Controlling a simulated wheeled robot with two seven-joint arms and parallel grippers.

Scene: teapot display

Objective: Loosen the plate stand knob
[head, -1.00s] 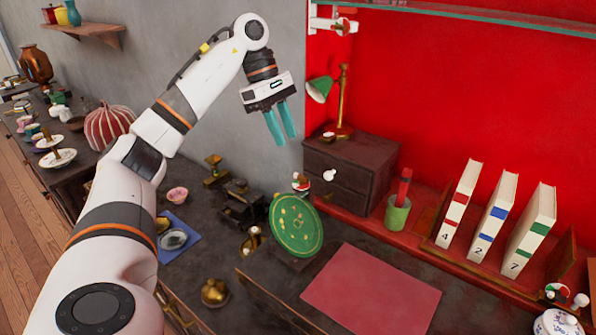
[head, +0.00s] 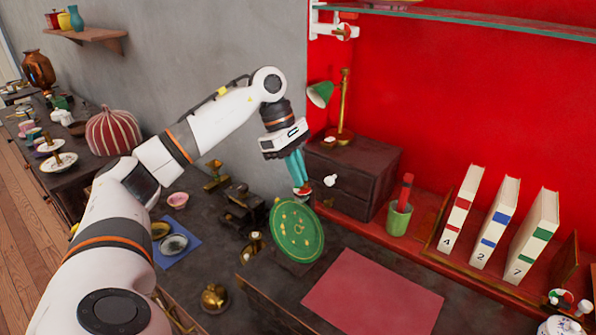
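The green plate (head: 297,231) with gold marks stands tilted on its stand on the dark counter. The small red and white plate stand knob (head: 302,190) is just above the plate's top edge, partly hidden by my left fingertips. My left gripper (head: 300,184) points down with its teal fingers at the knob. The fingers look close together, but whether they are closed on the knob is not clear. My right gripper is out of view.
A dark drawer box (head: 350,172) with a brass lamp stands close behind the gripper. A green cup (head: 398,219) and several numbered books (head: 492,228) are to the right. A pink mat (head: 372,295) lies bare in front. A brass bell (head: 214,298) is at the lower left.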

